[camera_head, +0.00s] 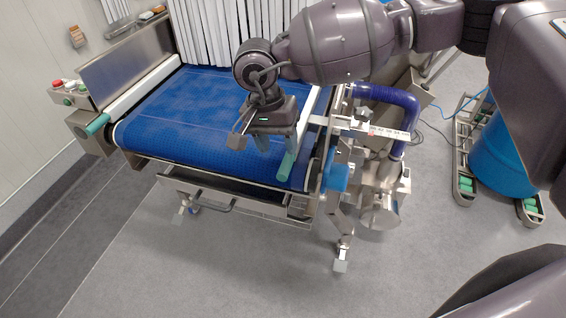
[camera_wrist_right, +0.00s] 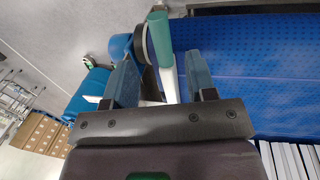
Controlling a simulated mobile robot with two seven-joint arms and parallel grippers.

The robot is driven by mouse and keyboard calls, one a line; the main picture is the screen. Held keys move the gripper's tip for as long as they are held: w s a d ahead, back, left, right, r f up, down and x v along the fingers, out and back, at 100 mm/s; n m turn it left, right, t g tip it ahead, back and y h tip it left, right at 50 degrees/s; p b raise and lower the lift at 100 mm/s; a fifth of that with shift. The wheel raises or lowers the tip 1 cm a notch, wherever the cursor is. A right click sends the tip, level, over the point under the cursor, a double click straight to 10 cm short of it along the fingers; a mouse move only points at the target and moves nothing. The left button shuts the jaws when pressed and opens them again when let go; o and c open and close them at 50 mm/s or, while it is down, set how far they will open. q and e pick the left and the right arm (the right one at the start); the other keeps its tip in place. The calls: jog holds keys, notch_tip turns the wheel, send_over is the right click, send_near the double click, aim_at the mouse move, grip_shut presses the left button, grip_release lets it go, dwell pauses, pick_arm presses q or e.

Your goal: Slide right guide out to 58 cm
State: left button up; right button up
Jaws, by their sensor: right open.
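The right guide (camera_head: 286,166) is a white rail with a green front end, along the right side of the blue belt. In the right wrist view its green end (camera_wrist_right: 160,38) and white rail (camera_wrist_right: 169,82) show between my fingers. My right gripper (camera_head: 276,146) is open over the belt's front right part, by the guide's green end. In the wrist view the two blue-grey fingers (camera_wrist_right: 162,75) stand apart, one to each side of the guide; contact cannot be told. A ruler scale (camera_head: 385,132) sticks out to the right; its numbers are too small to read surely. My left gripper is not in view.
The blue belt (camera_head: 190,105) is empty, with white strip curtains (camera_head: 215,35) at its back. A blue curved pipe (camera_head: 390,95) and metal fittings stand right of the conveyor. A blue drum (camera_head: 500,165) stands farther right.

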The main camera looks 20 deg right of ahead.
aim_at(283, 167)
jog(key=f, duration=0.4)
jog(key=d+f+p, duration=0.1)
jog(key=f, duration=0.1)
jog(key=shift+s+f, duration=0.25)
jog(key=shift+s, duration=0.15)
grip_shut()
